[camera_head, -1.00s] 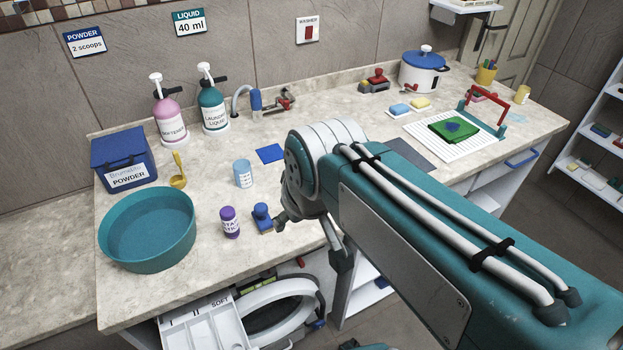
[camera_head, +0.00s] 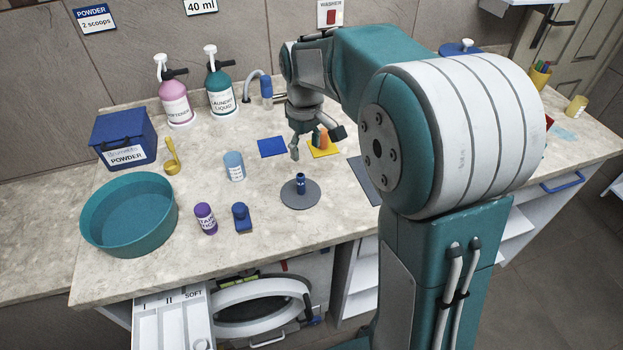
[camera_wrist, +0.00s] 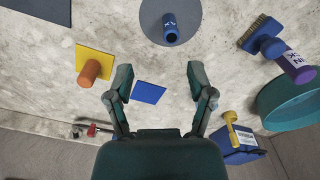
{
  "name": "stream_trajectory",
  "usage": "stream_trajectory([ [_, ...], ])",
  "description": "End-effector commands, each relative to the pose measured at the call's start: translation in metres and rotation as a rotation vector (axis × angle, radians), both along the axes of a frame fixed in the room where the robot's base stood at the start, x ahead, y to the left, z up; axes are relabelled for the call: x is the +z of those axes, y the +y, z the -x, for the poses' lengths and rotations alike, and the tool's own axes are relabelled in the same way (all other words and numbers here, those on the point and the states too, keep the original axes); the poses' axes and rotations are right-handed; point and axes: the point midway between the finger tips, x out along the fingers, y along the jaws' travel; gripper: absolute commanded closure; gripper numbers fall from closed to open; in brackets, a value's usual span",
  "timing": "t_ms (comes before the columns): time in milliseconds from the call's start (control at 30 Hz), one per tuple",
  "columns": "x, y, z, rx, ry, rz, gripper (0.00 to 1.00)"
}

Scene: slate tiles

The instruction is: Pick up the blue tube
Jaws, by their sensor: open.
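A small dark blue tube (camera_head: 300,183) stands upright on a round grey disc (camera_head: 291,200) near the middle front of the counter. The wrist view shows the tube (camera_wrist: 170,27) on the disc (camera_wrist: 148,31) at the top, with its dark round end visible. My gripper (camera_head: 317,141) is open and empty, pointing down above the counter, farther back than the tube. The tube is clear of both fingers.
An orange piece (camera_head: 321,139) on a yellow square (camera_head: 327,152) and a flat blue square (camera_head: 272,147) lie near my gripper. Counter around the disc is free.

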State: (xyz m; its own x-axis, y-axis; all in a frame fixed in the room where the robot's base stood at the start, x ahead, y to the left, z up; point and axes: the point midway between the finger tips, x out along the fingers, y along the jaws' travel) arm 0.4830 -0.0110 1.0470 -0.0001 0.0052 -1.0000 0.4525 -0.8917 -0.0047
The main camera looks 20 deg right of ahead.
Motion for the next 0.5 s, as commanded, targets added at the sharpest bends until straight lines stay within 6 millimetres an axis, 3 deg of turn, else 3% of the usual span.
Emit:
stream_trajectory([
  [200,-0.036,0.004,0.001,0.002,0.004,0.002,0.30],
  [500,-0.067,-0.003,0.002,0.001,0.004,-0.006,0.30],
])
